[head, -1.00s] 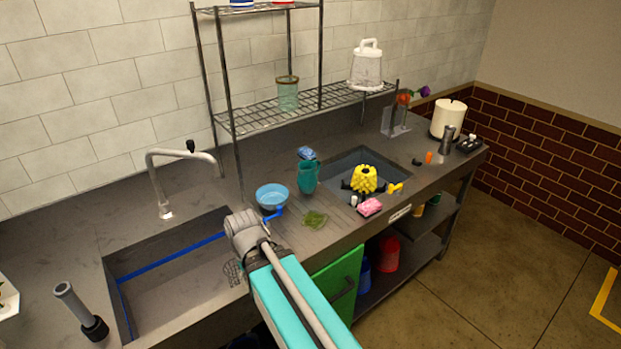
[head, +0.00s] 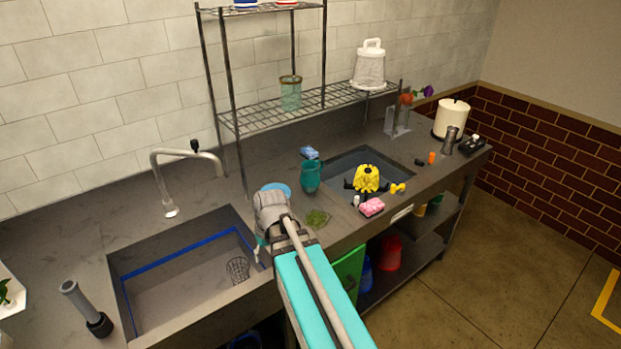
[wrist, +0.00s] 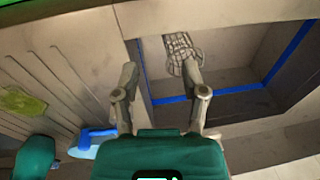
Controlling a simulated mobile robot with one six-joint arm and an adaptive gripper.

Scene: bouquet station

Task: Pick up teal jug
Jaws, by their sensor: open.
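The teal jug (head: 310,178) stands upright on the counter, left of the right-hand sink basin, in the head view. A teal rounded shape at the lower left of the wrist view (wrist: 35,158) looks like the same jug. My gripper (wrist: 158,70) is open and empty, its fingers spread over the counter's edge by the left sink. It is apart from the jug, to its left and nearer the front. In the head view my arm hides most of the gripper.
A green mesh piece (head: 317,219) lies in front of the jug. A blue item (head: 309,152) lies behind it. A wire rack (head: 300,107) stands behind. The left sink (head: 180,270) holds a mesh strainer (head: 238,269).

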